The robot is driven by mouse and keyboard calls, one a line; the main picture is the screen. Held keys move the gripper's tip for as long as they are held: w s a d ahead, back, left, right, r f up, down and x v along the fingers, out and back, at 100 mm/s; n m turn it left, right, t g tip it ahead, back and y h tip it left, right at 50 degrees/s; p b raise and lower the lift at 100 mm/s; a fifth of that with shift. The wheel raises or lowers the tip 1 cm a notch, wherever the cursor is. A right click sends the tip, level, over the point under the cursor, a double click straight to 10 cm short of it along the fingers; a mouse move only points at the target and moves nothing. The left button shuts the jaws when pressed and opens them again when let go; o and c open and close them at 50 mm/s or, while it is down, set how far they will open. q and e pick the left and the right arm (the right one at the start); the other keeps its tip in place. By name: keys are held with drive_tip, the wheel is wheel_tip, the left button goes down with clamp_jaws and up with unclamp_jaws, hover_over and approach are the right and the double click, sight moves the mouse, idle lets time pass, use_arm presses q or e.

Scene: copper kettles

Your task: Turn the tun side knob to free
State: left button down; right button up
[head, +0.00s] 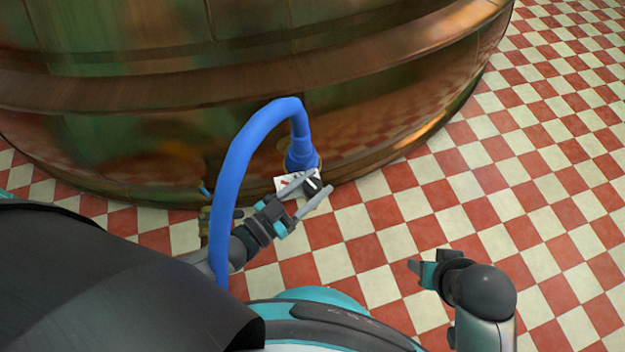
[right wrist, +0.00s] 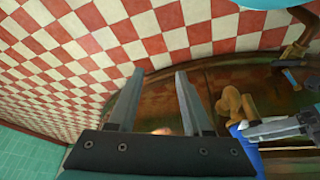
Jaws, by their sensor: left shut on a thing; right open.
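The large copper tun (head: 330,85) fills the upper left of the head view. A small black knob (head: 312,185) sits low on its side, beside a white label card (head: 287,184). My left gripper (head: 323,182) is shut on the knob, with a finger on each side of it. The fingers partly cover the knob and card, and I cannot read the knob's setting. My right gripper (head: 413,267) is apart from the tun, over the floor. In the right wrist view its two fingers (right wrist: 160,72) are spread with nothing between them.
A thick blue hose (head: 238,160) arches from a fitting just above the knob and passes in front of my left arm. A brass fitting (right wrist: 234,103) shows near my left gripper in the right wrist view. The red and cream tiled floor (head: 540,150) is clear at the right.

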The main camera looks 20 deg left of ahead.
use_arm(q)
drive_tip(key=n+y, duration=0.1)
drive_tip(key=n+t+y+p, duration=0.1)
drive_tip(key=y, duration=0.1)
drive_tip(key=shift+s+d+r+n+t, duration=0.1)
drive_tip(key=shift+n+t, duration=0.2)
drive_tip(key=shift+n+t+y+p, duration=0.4)
drive_tip(key=shift+n+y, duration=0.7)
drive_tip(key=shift+y, duration=0.9)
use_arm(e)
drive_tip(key=shift+g, duration=0.4)
drive_tip(key=shift+s+f, duration=0.25)
drive_tip(key=shift+f, duration=0.85)
drive_tip(key=shift+s+f, duration=0.2)
drive_tip(key=shift+f, duration=0.9)
use_arm(q)
drive_tip(key=shift+c, duration=1.5)
unclamp_jaws()
